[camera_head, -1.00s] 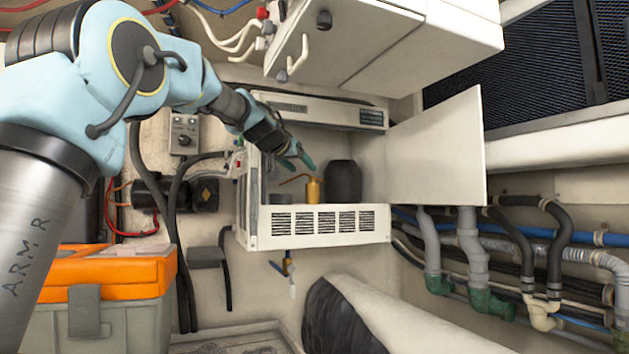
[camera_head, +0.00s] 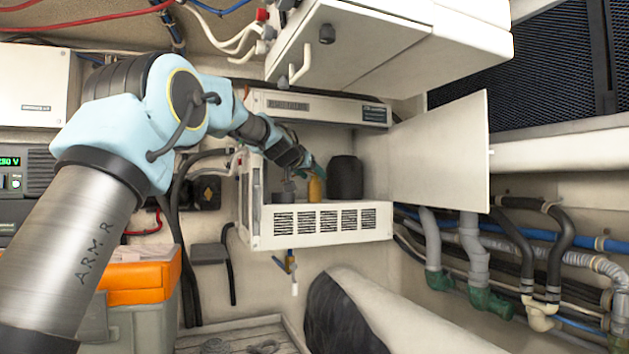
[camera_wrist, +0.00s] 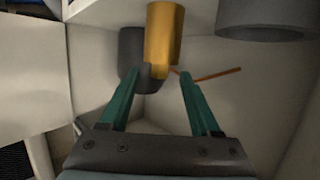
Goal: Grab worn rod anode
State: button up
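My gripper (camera_head: 314,172) reaches into the open white cabinet (camera_head: 318,240), above the shelf and close to a brass-coloured can (camera_head: 315,189). In the wrist view its two green fingers (camera_wrist: 163,74) are apart with nothing held between them. I cannot pick out a worn rod anode with certainty. A small grey object (camera_head: 289,188) stands left of the can, partly hidden and too small to identify.
A dark canister (camera_head: 345,178) stands right of the can. A wide grey cylinder (camera_wrist: 265,20) is at the wrist view's upper right. The cabinet's door (camera_head: 438,155) stands open to the right, and an upper locker (camera_head: 385,45) overhangs. An orange-lidded box (camera_head: 140,275) is below my arm.

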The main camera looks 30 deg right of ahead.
grip_shut()
jog(key=shift+r, duration=0.1)
dwell(0.6)
